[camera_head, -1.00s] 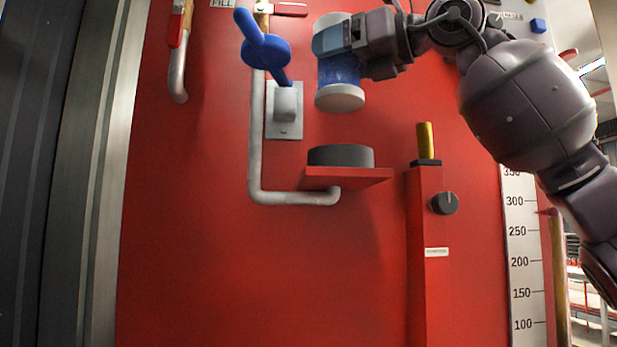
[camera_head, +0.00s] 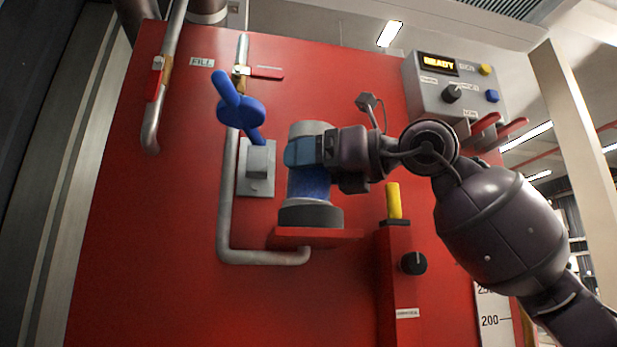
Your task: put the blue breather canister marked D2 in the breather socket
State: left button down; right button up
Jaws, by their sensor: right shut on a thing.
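The blue breather canister (camera_head: 309,183) has light grey end caps and stands upright. My right gripper (camera_head: 304,152) is shut on its upper part from the right. The canister's lower end is at the dark round breather socket (camera_head: 311,216) on a small red shelf (camera_head: 318,236). Its bottom cap meets the socket's top in the picture, but I cannot tell how deep it sits. The D2 mark is not readable. My left gripper does not show.
A blue valve handle (camera_head: 240,111) on a grey bracket is close left of the canister. A grey pipe (camera_head: 224,200) bends under the shelf. A yellow-topped red post (camera_head: 394,203) with a black knob (camera_head: 413,263) stands to the right. A control box (camera_head: 452,85) reads READY.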

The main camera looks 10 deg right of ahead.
notch_tip(320, 180, down, 2)
jog(key=shift+w+a, duration=0.1)
jog(key=shift+c, duration=0.5)
jog(key=shift+f, duration=0.2)
jog(key=shift+c, duration=1.4)
jog(key=o, duration=1.4)
jog(key=shift+o, duration=1.3)
jog(key=shift+w+a, duration=0.25)
jog(key=shift+w, duration=0.1)
jog(key=shift+s+d+r, duration=0.15)
jog(key=shift+s, duration=0.05)
jog(key=shift+s+d, duration=0.15)
jog(key=shift+d, duration=0.15)
jog(key=b+v, duration=0.2)
jog(key=v, duration=0.9)
jog(key=shift+s+d+r, duration=0.15)
jog(key=shift+r, duration=0.1)
